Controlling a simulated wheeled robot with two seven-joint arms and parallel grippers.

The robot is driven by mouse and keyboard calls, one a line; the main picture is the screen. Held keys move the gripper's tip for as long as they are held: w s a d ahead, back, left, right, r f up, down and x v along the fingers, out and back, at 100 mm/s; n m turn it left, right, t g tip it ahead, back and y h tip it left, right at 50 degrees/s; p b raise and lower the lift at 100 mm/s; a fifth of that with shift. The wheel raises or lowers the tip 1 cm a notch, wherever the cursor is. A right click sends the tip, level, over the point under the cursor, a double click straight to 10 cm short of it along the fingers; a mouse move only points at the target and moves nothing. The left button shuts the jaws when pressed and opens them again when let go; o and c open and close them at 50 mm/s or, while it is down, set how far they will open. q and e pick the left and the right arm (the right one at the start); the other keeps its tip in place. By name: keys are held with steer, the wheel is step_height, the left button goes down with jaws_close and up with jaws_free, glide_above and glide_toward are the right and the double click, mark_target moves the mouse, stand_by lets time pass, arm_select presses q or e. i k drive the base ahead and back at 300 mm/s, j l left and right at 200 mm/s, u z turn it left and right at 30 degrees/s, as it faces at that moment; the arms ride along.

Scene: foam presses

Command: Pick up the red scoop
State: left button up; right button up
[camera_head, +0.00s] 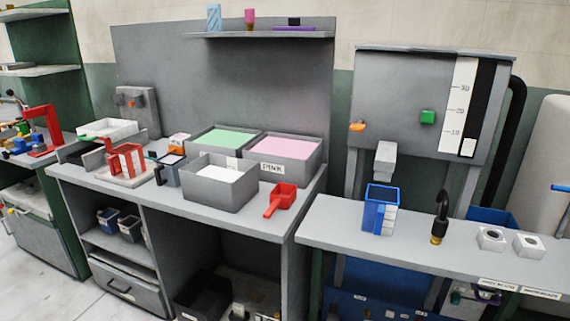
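The red scoop (281,200) lies on the grey workbench (240,224), near its front right edge. Its square cup is toward the back and its handle points toward the front left. It sits just right of a grey bin with white contents and in front of the bin labelled PINK. Nothing touches or covers it as far as I can see. Neither of my grippers shows in the head view.
The grey bin with white contents (218,200), the pink bin (298,172) and the green bin (194,150) stand close by the scoop. A gap separates the workbench from the right bench (336,236), which holds a blue container (373,214). A shelf (262,35) hangs above.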

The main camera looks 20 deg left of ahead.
mark_target(283, 195)
steer(key=i+j, duration=0.1)
steer(key=i, duration=1.3)
steer(key=u, duration=1.2)
